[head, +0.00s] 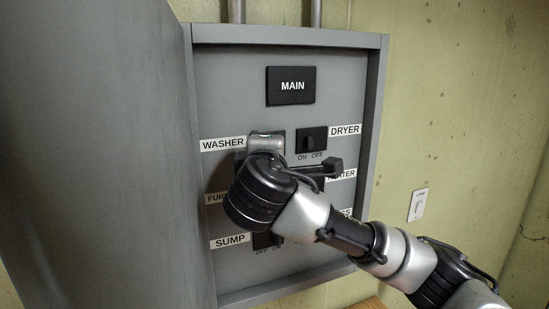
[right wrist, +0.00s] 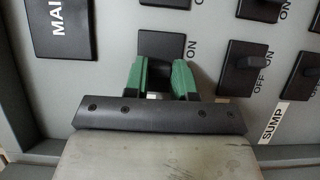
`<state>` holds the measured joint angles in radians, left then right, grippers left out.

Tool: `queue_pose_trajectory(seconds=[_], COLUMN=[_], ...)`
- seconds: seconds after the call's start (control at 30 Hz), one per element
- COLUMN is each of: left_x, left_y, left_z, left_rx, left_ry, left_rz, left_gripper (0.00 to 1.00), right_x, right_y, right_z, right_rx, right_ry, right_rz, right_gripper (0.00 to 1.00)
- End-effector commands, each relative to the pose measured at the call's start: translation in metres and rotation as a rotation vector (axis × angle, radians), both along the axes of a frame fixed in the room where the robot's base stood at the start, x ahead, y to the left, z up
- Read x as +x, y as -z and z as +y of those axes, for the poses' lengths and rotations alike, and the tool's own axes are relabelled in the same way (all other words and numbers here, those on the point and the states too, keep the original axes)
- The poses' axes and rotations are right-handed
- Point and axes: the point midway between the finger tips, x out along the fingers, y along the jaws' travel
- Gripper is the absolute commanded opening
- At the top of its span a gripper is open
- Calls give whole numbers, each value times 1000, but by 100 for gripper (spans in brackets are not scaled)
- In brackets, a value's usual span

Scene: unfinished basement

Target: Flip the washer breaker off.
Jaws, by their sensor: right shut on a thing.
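The washer breaker (right wrist: 162,44) is a black switch on the grey panel. In the head view its WASHER label (head: 222,145) shows, but my right gripper (head: 266,138) covers the switch. In the right wrist view my right gripper (right wrist: 158,80) has its two green fingers at this breaker, shut on its toggle. The toggle is mostly hidden between the fingers, so I cannot tell its position. An ON mark shows beside the breaker. My left gripper is in neither view.
The dryer breaker (head: 311,140) is just right of my gripper. The MAIN plate (head: 291,86) is above, and the sump breaker (head: 265,240) is below, partly behind my arm. The open panel door (head: 95,150) stands at the left. A lamp switch (head: 418,205) is on the right wall.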

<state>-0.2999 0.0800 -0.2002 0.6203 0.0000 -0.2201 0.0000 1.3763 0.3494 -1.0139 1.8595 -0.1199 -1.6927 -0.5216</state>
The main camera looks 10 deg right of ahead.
Motion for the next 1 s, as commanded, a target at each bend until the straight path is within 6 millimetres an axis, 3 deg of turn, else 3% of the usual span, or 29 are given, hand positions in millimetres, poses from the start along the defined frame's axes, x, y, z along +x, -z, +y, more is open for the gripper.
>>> queue_pose_trajectory(seconds=[0.27, 0.3, 0.47, 0.77, 1.0], left_x=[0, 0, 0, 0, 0], left_y=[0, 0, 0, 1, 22], left_z=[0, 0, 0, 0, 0], left_rx=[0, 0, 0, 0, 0], left_ry=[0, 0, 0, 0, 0], left_rz=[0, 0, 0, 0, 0], left_gripper=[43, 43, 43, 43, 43], right_x=[0, 0, 0, -2, -32], right_y=[0, 0, 0, 1, 5], right_z=[0, 0, 0, 1, 10], right_rx=[0, 0, 0, 0, 2], right_ry=[4, 4, 3, 2, -4], right_rz=[2, 2, 2, 1, -1], right_gripper=[2, 28, 51, 51, 51])
